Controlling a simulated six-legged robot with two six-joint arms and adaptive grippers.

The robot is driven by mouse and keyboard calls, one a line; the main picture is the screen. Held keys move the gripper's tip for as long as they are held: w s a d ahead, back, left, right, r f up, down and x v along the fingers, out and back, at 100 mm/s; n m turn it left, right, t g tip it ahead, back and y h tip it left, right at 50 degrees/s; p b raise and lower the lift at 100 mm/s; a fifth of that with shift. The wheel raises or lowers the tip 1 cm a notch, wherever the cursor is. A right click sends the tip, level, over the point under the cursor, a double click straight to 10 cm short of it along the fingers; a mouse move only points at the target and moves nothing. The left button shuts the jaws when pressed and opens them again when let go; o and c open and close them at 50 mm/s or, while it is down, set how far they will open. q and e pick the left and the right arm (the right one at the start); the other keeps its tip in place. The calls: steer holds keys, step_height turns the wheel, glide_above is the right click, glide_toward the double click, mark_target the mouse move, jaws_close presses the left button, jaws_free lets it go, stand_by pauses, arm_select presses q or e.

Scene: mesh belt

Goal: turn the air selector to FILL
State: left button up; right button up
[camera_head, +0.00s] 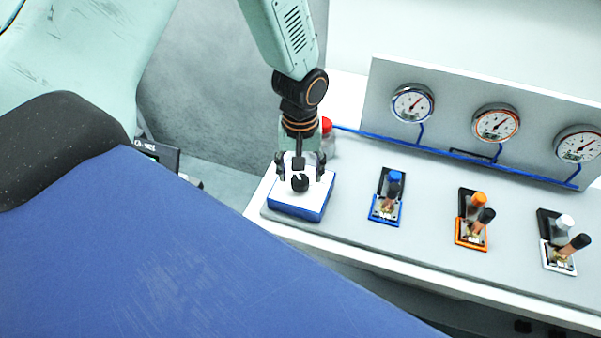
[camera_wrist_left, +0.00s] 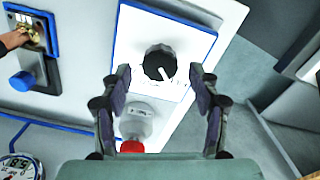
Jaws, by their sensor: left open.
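The air selector is a black round knob (camera_head: 300,183) on a white-topped box with blue sides (camera_head: 290,206), at the left end of the panel. In the left wrist view the knob (camera_wrist_left: 158,62) carries a white pointer line aimed towards the lower right of the picture. Marks on the plate are too small to read, so I cannot tell FILL. My left gripper (camera_head: 300,175) points down over the box, its open fingers on either side of the knob. In the wrist view the fingers (camera_wrist_left: 159,80) are apart, with nothing between them touching. My right gripper is not in view.
A clear, red-capped part (camera_head: 326,126) stands just behind the box. Blue (camera_head: 386,209), orange (camera_head: 471,232) and white (camera_head: 557,257) lever valves stand to the right, below several-coloured-rim gauges (camera_head: 412,102) on a backboard. Blue tubing (camera_head: 440,150) runs behind them.

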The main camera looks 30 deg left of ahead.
mark_target(300, 179)
arm_select(q)
step_height(300, 179, up, 10)
steer(key=shift+r, duration=0.25)
stand_by(0.5)
steer(key=s+d+f+m, duration=0.2)
steer(key=s+f, duration=0.7)
steer(key=f, duration=0.1)
steer(key=s+d+f+m, duration=0.2)
steer(key=s+d+f, duration=0.1)
steer(key=s+f, duration=0.6)
steer(key=s+f+m, duration=0.2)
steer(key=s+f, duration=0.1)
steer(key=s, duration=0.5)
step_height(300, 179, down, 22)
steer(key=a+b, duration=0.1)
steer(key=b, duration=2)
steer(key=shift+w+b, duration=0.25)
steer(key=shift+b, duration=0.1)
steer(key=shift+r, duration=0.2)
